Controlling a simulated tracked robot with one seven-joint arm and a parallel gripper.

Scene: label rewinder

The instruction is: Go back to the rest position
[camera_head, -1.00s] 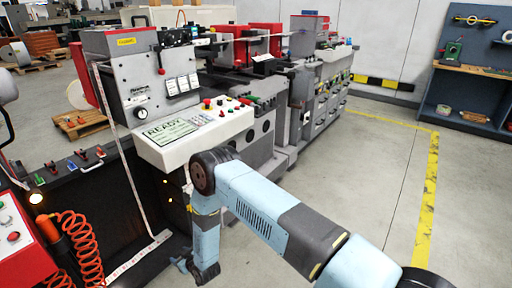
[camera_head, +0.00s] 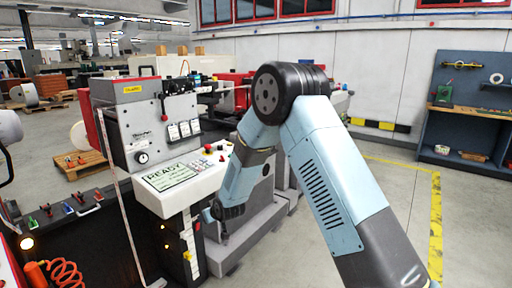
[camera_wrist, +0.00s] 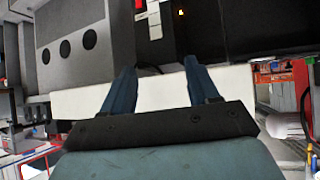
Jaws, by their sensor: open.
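My gripper shows in the wrist view (camera_wrist: 160,85), with its two blue-grey fingers apart and nothing between them. In the head view my arm is folded with its elbow high, and the gripper (camera_head: 215,215) hangs low in front of the label rewinder, its fingers too small to make out. The label rewinder (camera_head: 150,120) is a grey machine with a white slanted control panel (camera_head: 180,183) whose screen reads READY. In the wrist view a white edge lies behind my fingers, and a grey machine face with dark round holes (camera_wrist: 68,48) is beyond it.
A black bench (camera_head: 100,235) with small coloured clamps is at the left, with an orange coiled hose (camera_head: 62,272) below. A blue-grey shelf unit (camera_head: 470,110) stands against the right wall. The floor by the yellow line (camera_head: 436,215) is clear.

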